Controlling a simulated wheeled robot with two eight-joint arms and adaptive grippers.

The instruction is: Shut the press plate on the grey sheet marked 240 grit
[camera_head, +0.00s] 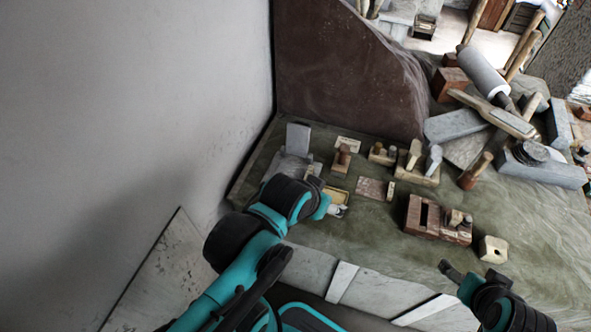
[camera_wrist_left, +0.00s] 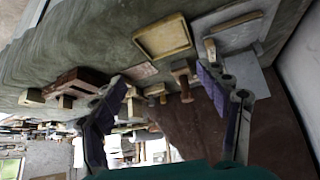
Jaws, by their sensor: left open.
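An upright grey plate (camera_head: 298,138), apparently the press plate, stands raised at the back left of the bench. A grey slab (camera_wrist_left: 248,85) with a pale-edged flat piece (camera_wrist_left: 228,28) and a wooden handle (camera_wrist_left: 210,49) shows in the left wrist view. I cannot read a 240 mark. My left gripper (camera_head: 326,204) is open and empty, over the bench in front of the plate, not touching it; its spread fingers show in the left wrist view (camera_wrist_left: 163,82). My arm hides part of the press. My right gripper (camera_head: 473,276) is open and empty at the front right.
A yellow-rimmed tray (camera_head: 338,196) lies beside my left gripper. A brownish sheet (camera_head: 370,188), a knobbed block (camera_head: 342,160) and a slotted wooden box (camera_head: 437,220) stand rightward. A pierced pale block (camera_head: 493,249) is near my right gripper. Tools crowd the back right.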

